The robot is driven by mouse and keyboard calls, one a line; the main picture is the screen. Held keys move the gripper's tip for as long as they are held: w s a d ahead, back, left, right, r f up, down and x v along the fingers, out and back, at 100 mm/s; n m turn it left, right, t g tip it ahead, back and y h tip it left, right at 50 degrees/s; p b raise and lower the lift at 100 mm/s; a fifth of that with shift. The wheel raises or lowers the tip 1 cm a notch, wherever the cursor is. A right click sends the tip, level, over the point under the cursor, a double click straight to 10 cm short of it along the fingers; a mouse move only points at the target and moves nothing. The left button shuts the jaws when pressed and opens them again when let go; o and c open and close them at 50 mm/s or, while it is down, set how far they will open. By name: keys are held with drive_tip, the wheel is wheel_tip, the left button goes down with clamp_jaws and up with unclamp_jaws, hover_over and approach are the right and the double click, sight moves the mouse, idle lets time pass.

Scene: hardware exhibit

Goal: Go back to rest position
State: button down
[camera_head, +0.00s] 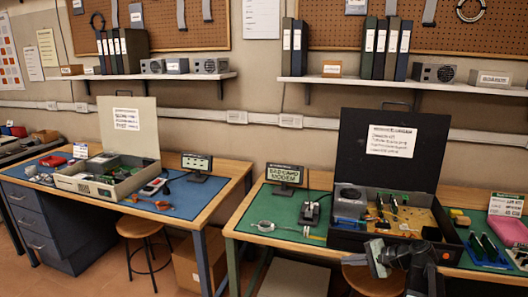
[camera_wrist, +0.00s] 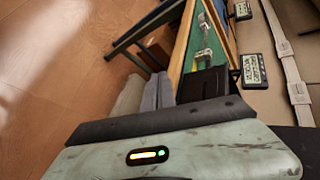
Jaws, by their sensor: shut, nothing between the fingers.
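My gripper (camera_head: 378,258) shows at the lower right of the head view, in front of the green-matted bench. It is shut and empty. It is in front of the near edge of an open black case (camera_head: 388,150) with its lid up. In the wrist view, the grey-green wrist housing with a small orange and green light fills the bottom.
The right bench (camera_head: 232,233) has a green mat, a sign (camera_head: 286,174) and a pink item (camera_head: 507,231). The left bench (camera_head: 207,215) has a blue mat and an open beige case (camera_head: 100,187). Stools (camera_head: 140,226) stand below. Shelves with binders hang above.

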drive_tip(key=s+a+f+n+g+h, duration=0.1)
drive_tip(key=s+a+f+n+g, duration=0.15)
drive_tip(key=a, duration=0.65)
drive_tip(key=s+a+f+n+g+h, duration=0.2)
drive_tip(key=s+a+f+n, duration=0.15)
drive_tip(key=a, duration=0.45)
drive_tip(key=s+a+f+n+g+h, duration=0.1)
drive_tip(key=s+a+f+n+g, duration=0.2)
drive_tip(key=a, duration=0.6)
drive_tip(key=s+d+n+h+p, duration=0.2)
drive_tip(key=d+n+h, duration=0.15)
drive_tip(key=d, duration=0.45)
wheel_tip(320, 180, up, 13)
drive_tip(key=p, duration=1.3)
drive_tip(key=shift+w+a+f+h, duration=0.15)
drive_tip(key=shift+w+a+h, duration=0.2)
drive_tip(key=shift+h, duration=0.1)
